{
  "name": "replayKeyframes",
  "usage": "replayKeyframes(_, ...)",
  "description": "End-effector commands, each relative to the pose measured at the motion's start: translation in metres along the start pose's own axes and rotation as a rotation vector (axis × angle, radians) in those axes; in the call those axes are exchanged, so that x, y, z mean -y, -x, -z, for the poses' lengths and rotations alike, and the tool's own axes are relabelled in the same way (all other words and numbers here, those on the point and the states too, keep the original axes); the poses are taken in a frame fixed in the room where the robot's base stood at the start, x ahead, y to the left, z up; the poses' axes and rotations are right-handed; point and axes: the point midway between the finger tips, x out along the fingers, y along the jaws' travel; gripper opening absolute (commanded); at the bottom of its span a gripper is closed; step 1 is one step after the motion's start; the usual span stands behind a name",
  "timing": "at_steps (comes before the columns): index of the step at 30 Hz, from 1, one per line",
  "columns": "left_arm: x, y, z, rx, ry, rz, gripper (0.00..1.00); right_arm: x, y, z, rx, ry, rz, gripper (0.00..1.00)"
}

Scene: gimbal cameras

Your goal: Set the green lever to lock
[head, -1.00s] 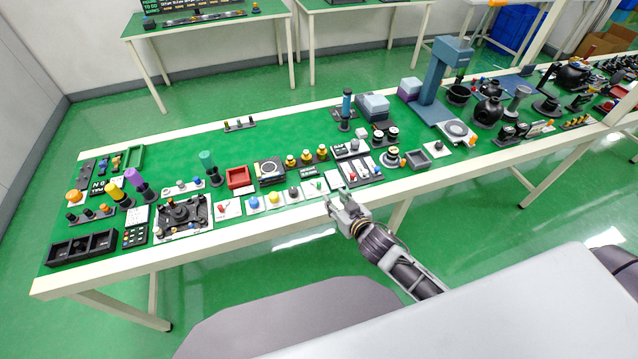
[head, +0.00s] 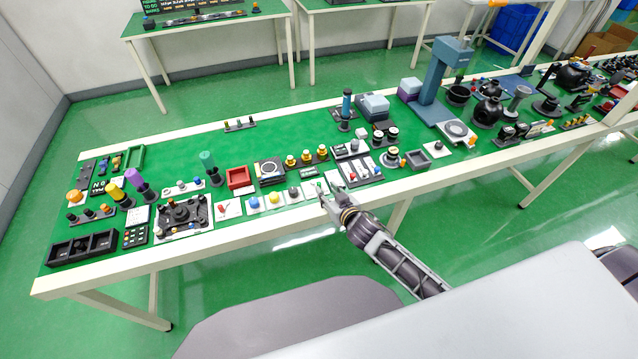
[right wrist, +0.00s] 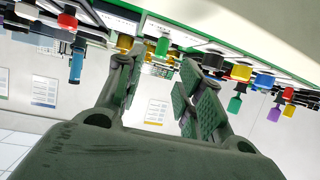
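The green lever (head: 319,186) is a small upright green handle on a white plate near the table's front edge, in the row right of the yellow and dark buttons. In the right wrist view it shows as a green handle (right wrist: 162,46), hanging downward in the picture. My right gripper (head: 331,191) is at the table's front edge, close beside the lever's plate. In the right wrist view its two fingers (right wrist: 163,66) are spread, with the lever seen between them and nothing held. Any lock marking is too small to read. My left gripper is not in view.
A panel with red-tipped switches (head: 362,170) stands just right of the gripper. A dark button (head: 293,191) and a yellow button (head: 274,197) lie to the left. Yellow knobs (head: 306,157) stand behind.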

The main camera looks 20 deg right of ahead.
Motion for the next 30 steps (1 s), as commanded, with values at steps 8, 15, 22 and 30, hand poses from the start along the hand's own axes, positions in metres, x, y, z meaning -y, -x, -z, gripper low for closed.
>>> replayKeyframes(8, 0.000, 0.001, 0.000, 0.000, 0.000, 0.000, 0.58, 0.000, -0.023, 0.000, 0.000, 0.000, 0.000, 0.37)
replayKeyframes(15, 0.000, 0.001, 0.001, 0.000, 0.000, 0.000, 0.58, 0.000, -0.042, 0.000, 0.000, -0.001, -0.001, 0.37)
replayKeyframes(22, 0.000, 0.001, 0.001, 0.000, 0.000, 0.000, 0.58, 0.000, -0.061, 0.000, -0.001, 0.000, 0.000, 0.37)
replayKeyframes(30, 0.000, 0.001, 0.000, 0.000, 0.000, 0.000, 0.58, 0.000, -0.077, 0.000, 0.001, 0.000, -0.001, 0.37)
